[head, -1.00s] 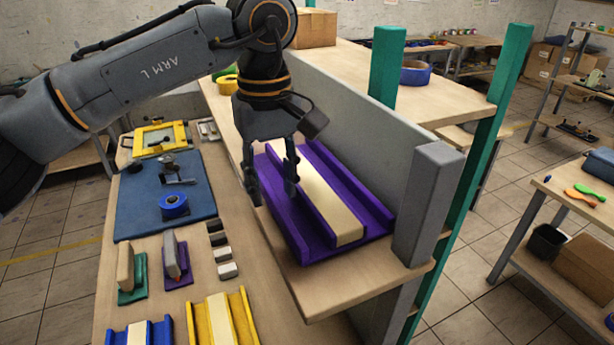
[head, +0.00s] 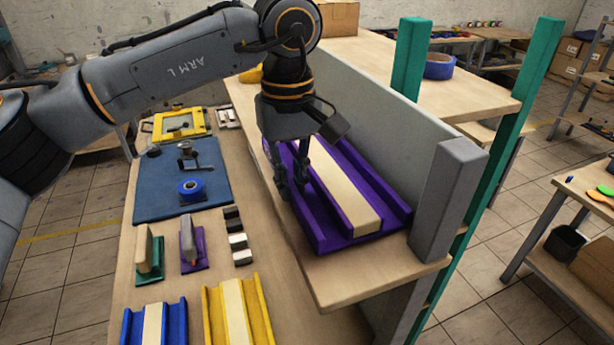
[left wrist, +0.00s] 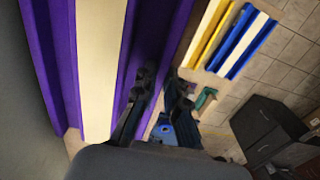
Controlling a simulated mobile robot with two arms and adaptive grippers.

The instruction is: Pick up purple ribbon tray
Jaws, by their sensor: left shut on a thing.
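The purple ribbon tray (head: 382,188) lies on the raised wooden shelf, with a cream strip (head: 345,190) along its middle channel. My left gripper (head: 292,180) comes down from above at the tray's left side wall. Its two fingers are shut on that wall. In the left wrist view the purple tray (left wrist: 50,60) fills the left part, and the gripper fingers (left wrist: 160,95) sit at its edge. The tray still appears to rest flat on the shelf. My right gripper is not in view.
A grey partition (head: 385,110) and post (head: 450,200) stand right of the tray. On the lower bench are a yellow tray (head: 262,310), a blue tray (head: 176,325), a blue mat (head: 150,195) and several small blocks. A blue tape roll (head: 440,66) sits on the upper shelf.

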